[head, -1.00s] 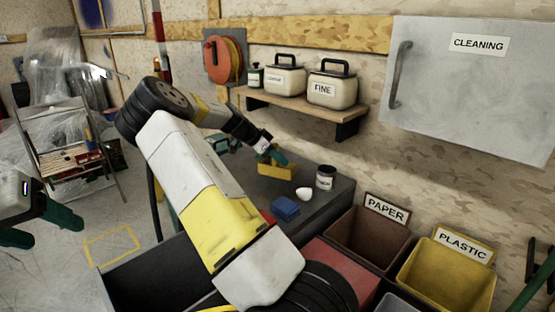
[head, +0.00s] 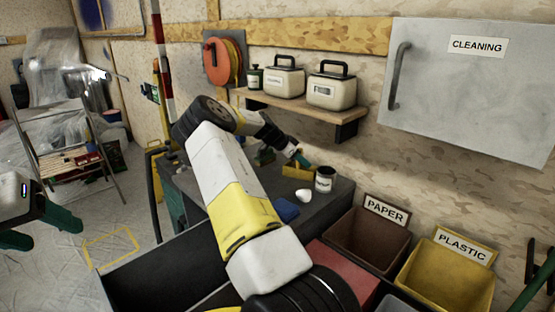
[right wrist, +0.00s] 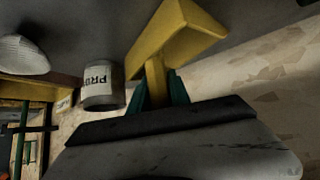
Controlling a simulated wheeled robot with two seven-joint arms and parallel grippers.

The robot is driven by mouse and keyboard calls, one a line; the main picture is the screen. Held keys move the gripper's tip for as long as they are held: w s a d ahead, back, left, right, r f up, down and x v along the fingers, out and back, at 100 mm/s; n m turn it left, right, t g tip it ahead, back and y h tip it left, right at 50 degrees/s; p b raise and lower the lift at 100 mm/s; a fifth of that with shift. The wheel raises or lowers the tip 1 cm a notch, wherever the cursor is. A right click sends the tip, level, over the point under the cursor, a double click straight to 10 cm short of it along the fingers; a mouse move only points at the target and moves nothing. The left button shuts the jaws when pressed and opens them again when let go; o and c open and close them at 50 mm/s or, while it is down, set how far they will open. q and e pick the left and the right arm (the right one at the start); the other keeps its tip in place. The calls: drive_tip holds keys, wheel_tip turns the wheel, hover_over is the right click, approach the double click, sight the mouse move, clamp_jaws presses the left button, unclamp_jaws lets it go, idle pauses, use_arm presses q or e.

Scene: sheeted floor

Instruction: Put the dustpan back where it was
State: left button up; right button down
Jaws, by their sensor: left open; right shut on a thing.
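The yellow dustpan (head: 295,172) is at the back of the dark worktop (head: 338,197), near the wall and left of a labelled can. My right gripper (head: 302,157) is shut on its handle. The right wrist view shows the yellow dustpan (right wrist: 178,38) with its narrow handle between my teal fingers (right wrist: 160,92). I cannot tell whether the dustpan touches the worktop. My left gripper (head: 40,228) is open and empty at the left edge of the head view, over the floor, far from the dustpan.
The can (head: 325,180), a white rounded object (head: 303,195) and a blue block (head: 287,210) stand close by. A wall shelf (head: 300,108) with canisters is above. Paper (head: 375,230) and plastic (head: 445,278) bins are at right. A yellow floor square (head: 110,248) is empty.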

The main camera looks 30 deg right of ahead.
drive_tip(key=shift+f, duration=0.1)
drive_tip(key=c, duration=1.2)
unclamp_jaws()
